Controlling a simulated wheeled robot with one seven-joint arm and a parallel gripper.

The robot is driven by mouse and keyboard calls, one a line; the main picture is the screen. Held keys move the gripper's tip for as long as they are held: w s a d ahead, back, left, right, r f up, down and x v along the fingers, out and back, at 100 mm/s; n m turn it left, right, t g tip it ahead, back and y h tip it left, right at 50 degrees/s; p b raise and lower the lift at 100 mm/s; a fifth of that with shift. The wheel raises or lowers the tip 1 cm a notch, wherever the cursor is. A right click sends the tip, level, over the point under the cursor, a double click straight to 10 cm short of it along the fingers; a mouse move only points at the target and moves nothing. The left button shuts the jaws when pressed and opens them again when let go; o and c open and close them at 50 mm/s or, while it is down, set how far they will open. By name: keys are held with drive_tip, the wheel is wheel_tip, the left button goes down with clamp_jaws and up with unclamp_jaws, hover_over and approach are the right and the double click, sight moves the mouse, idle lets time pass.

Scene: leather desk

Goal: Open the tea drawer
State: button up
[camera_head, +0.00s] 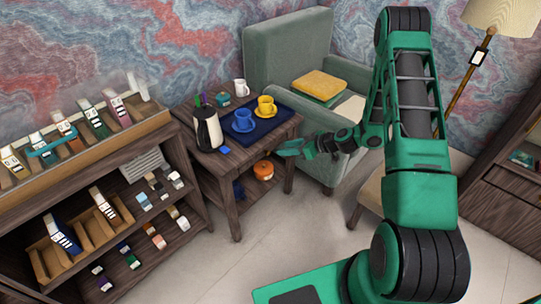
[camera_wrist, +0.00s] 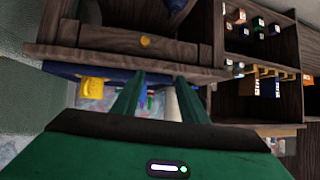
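The small dark wooden side table (camera_head: 218,162) stands between the shelf unit and the armchair. In the wrist view, which is upside down, its wooden drawer front (camera_wrist: 108,38) with a round brass knob (camera_wrist: 145,41) shows. The drawer looks closed, flush with the table frame. My gripper (camera_head: 281,149) is beside the table's right edge in the head view. In the wrist view my gripper (camera_wrist: 154,78) has its two green fingers apart with nothing between them. The knob lies ahead of the fingertips, apart from them. The drawer front is hard to make out in the head view.
On the tabletop are a blue tray (camera_head: 258,122) with blue and yellow cups, a kettle (camera_head: 208,128) and a white mug (camera_head: 241,88). An orange pot (camera_head: 263,170) sits on the lower shelf. A green armchair (camera_head: 290,55) stands close behind my arm. The floor in front is clear.

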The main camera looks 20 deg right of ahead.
sight(269, 153)
wheel_tip(269, 153, down, 8)
drive_tip(key=w+d+r+m+t, duration=0.1)
drive_tip(key=w+m+t, duration=0.1)
drive_tip(key=t, duration=0.1)
drive_tip(key=shift+h, duration=0.4)
drive_tip(key=x, duration=1)
drive_tip(key=shift+w+a+f, duration=0.15)
drive_tip(key=shift+a+f, duration=0.05)
drive_tip(key=shift+f, duration=0.15)
clamp_jaws()
